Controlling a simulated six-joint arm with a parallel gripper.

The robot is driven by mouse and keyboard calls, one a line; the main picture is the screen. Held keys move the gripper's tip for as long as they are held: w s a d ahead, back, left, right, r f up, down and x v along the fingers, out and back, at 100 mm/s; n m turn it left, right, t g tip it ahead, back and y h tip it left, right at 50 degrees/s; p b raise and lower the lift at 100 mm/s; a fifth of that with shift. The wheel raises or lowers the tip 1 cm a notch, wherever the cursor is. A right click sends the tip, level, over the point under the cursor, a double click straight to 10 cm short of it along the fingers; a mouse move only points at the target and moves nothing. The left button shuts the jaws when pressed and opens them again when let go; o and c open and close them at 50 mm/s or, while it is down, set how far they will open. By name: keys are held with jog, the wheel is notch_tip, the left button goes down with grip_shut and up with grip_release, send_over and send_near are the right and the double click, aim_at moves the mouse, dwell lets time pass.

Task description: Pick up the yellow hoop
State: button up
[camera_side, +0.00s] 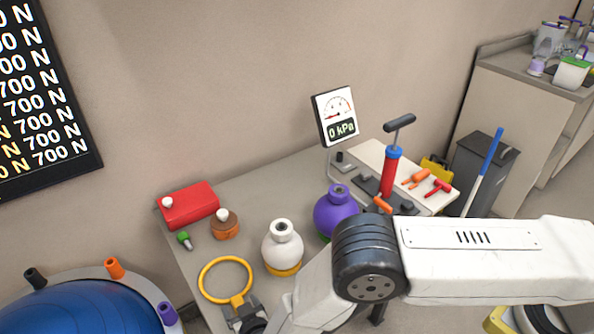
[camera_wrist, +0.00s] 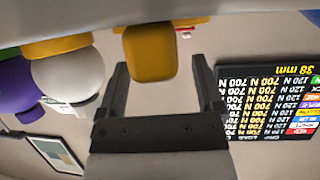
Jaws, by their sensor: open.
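The yellow hoop (camera_side: 238,300) lies at the front of the grey table, its ring toward the back and its block-like tab toward my gripper. My gripper (camera_side: 243,305) is at the tab end, low over the table. In the wrist view the yellow tab (camera_wrist: 150,55) shows between the two open fingers of my gripper (camera_wrist: 160,62), with a gap on each side. The ring itself is mostly out of that view. I cannot tell exactly how deep the tab sits between the fingers.
A white kettlebell-like bottle (camera_side: 283,247) with a yellow base stands close right of the hoop. A purple one (camera_side: 337,212) stands behind it. A brown weight (camera_side: 224,226), a green piece (camera_side: 185,239) and a red box (camera_side: 189,205) are behind the hoop. A blue ball (camera_side: 85,305) is left.

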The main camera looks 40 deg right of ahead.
jog(key=shift+x, duration=1)
jog(key=shift+s, duration=0.1)
grip_shut()
